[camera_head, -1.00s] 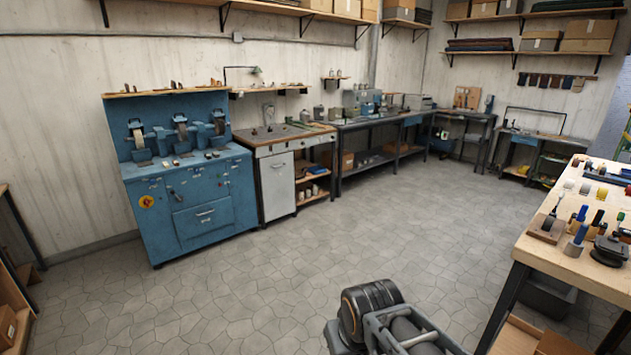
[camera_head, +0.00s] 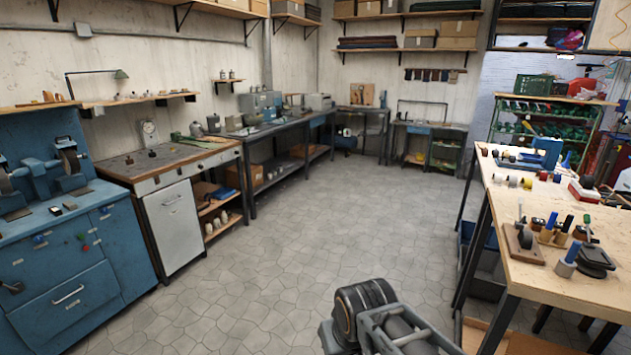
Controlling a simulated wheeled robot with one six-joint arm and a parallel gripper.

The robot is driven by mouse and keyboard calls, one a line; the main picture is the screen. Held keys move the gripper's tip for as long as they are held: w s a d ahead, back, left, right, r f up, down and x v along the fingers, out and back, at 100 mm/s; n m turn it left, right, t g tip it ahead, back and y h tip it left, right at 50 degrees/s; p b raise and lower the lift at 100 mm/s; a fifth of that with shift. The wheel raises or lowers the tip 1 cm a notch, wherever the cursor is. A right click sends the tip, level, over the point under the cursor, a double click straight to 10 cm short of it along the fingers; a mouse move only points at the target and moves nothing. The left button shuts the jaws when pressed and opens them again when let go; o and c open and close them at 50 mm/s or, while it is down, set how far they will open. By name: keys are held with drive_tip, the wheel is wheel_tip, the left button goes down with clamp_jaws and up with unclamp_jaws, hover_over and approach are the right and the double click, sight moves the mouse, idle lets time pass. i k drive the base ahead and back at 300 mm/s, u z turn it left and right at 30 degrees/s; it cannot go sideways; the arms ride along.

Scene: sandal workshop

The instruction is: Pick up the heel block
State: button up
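I cannot make out for certain which thing is the heel block. Small dark pieces (camera_head: 55,210) lie on the blue machine bench (camera_head: 75,275) at the left, too small to identify. More small dark pieces (camera_head: 129,160) lie on the grey top of the white-fronted workbench (camera_head: 170,225). Part of my arm shows at the bottom middle, over the floor. My gripper's fingers are not in view.
A wooden table (camera_head: 545,280) with several tools stands close at the right. A long dark workbench (camera_head: 275,135) runs along the wall behind. A green-trayed rack (camera_head: 545,110) stands at the back right. The tiled floor (camera_head: 300,240) is clear in the middle.

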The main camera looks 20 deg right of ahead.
sight(577, 235)
drive_tip(key=z, duration=0.85)
drive_tip(key=i, duration=0.85)
drive_tip(key=z, duration=1.05)
